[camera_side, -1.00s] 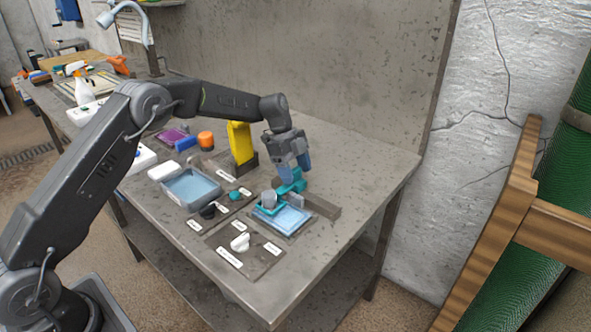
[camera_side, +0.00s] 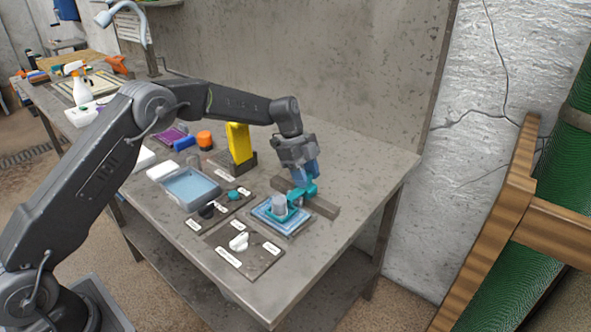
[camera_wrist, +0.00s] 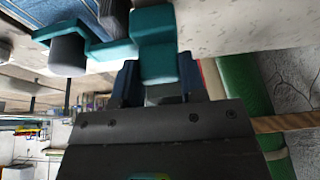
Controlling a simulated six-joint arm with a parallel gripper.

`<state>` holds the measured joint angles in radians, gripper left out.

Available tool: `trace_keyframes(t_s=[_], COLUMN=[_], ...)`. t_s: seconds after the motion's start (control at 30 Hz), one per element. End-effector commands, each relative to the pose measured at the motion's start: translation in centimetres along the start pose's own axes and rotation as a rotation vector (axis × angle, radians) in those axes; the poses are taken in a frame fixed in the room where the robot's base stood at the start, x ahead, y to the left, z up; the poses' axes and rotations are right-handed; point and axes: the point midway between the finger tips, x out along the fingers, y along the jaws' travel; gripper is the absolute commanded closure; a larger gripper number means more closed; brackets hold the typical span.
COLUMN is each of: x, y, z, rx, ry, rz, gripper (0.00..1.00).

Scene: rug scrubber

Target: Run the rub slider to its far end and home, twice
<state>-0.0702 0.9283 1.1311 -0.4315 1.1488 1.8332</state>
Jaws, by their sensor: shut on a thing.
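The teal rub slider (camera_side: 303,193) sits on a dark grey rail (camera_side: 321,208) on the bench. Its arm reaches out over a blue rug swatch (camera_side: 268,214) in a tray. A grey cylinder (camera_side: 279,201) stands on that arm, over the swatch. My gripper (camera_side: 303,180) has blue fingertips and is shut on the upright part of the slider. In the wrist view the teal slider (camera_wrist: 155,40) is between my fingers, with the grey cylinder (camera_wrist: 67,55) to the left. The cylinder's contact with the swatch is hidden.
A blue-filled tray (camera_side: 190,188), a yellow block (camera_side: 239,143) and an orange-capped jar (camera_side: 204,140) stand further left. The bench right of the rail is clear.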

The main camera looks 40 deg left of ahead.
Motion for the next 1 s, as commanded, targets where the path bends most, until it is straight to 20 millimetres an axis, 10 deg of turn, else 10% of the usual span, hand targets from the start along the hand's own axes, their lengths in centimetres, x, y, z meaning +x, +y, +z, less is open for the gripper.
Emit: trace_keyframes(t_s=[0.47, 0.5, 0.73, 1.0], x=[1.0, 1.0, 1.0, 0.8], y=[0.0, 0.0, 0.0, 0.0], z=[-2.7, -2.7, -2.5, -2.4], rx=[0.002, 0.002, 0.001, 0.000], ry=[0.003, 0.004, 0.002, 0.001], rz=[-0.001, -0.001, -0.001, -0.001], gripper=[1.00, 0.58, 0.36, 0.36])
